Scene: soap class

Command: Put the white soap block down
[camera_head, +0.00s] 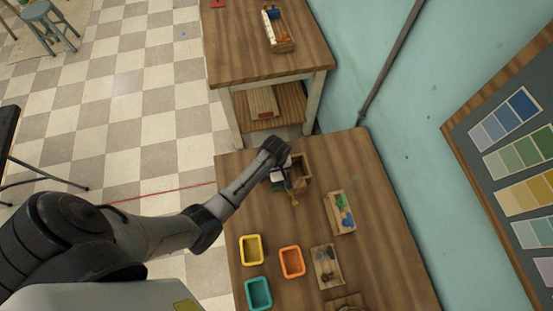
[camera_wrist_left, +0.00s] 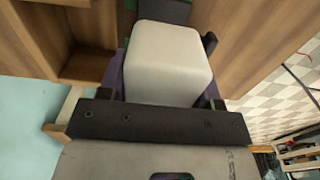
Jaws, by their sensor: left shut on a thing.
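The white soap block (camera_wrist_left: 168,62) fills the space between the fingers of my left gripper (camera_wrist_left: 160,85) in the left wrist view. The gripper is shut on it. In the head view my left gripper (camera_head: 281,172) is over the far end of the near wooden table (camera_head: 250,200), with a little white showing at it. I cannot tell whether the block touches anything below. My right gripper is not in view.
An open wooden box (camera_head: 303,168) stands just right of the gripper. Further along are a wooden tray with green and blue pieces (camera_head: 340,212), a tray of dark items (camera_head: 327,266), and yellow (camera_head: 251,250), orange (camera_head: 292,262) and teal (camera_head: 258,294) bins. The wall is at right.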

